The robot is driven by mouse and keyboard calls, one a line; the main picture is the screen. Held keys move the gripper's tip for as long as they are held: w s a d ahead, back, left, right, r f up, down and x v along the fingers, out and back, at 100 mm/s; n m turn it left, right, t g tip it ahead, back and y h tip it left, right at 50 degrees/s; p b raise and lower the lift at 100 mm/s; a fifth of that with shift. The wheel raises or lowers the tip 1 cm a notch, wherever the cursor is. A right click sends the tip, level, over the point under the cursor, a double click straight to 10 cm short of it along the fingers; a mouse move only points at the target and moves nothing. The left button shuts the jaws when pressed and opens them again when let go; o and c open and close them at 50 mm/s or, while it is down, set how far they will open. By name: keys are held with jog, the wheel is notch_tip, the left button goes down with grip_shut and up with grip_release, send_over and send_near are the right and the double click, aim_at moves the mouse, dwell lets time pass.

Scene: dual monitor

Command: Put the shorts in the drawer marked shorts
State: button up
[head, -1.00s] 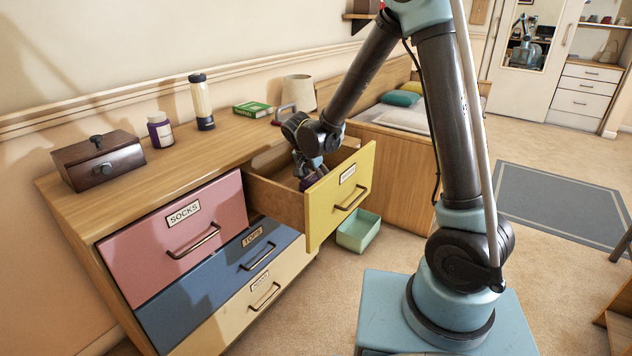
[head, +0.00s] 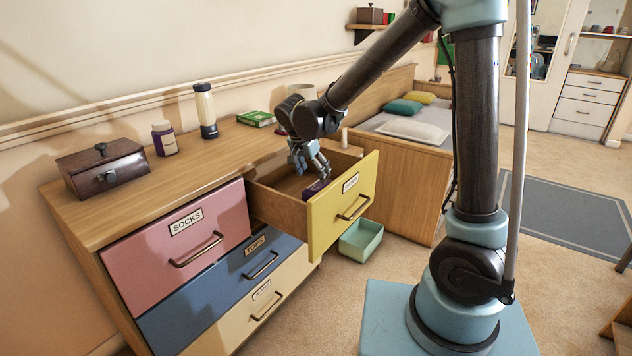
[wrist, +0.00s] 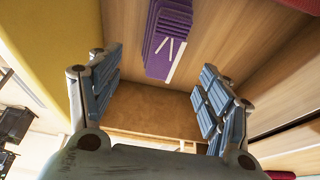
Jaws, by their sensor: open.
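The purple folded shorts (head: 315,188) lie inside the open yellow drawer (head: 322,226), near its front panel. The label on that drawer is too small to read surely. In the wrist view the shorts (wrist: 160,45) rest on the wooden drawer floor with a white stripe and a V-shaped mark showing. My gripper (head: 311,172) hangs just above the drawer, pointing down. Its two fingers stand wide apart in the wrist view (wrist: 160,80), with nothing between them. The shorts are beyond the fingertips, apart from them.
A pink drawer (head: 176,238) marked socks, a blue drawer (head: 215,278) and a cream drawer (head: 250,308) are shut. On the dresser top (head: 140,203) stand a dark wooden box (head: 100,170), a purple jar (head: 164,138) and a bottle (head: 205,110). A green bin (head: 361,240) sits on the floor.

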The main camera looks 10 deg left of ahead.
jog(key=shift+v, duration=1.35)
jog(key=d+r+n+g, duration=0.1)
jog(key=d+r, duration=0.2)
jog(key=d, duration=1)
jog(key=d+r+n, duration=0.1)
jog(key=d+r, duration=0.1)
jog(key=d, duration=1)
jog(key=s+d+f+n+y, duration=0.1)
jog(key=s+d+f, duration=0.3)
jog(key=s+d, duration=0.4)
jog(key=s+d+f+n, duration=0.1)
jog(key=s+d+f, duration=0.3)
jog(key=s+d, duration=0.5)
jog(key=shift+s+n+g+y, duration=0.3)
jog(key=shift+s+g+y, duration=0.1)
jog(key=shift+s, duration=0.6)
jog(key=shift+f, duration=0.1)
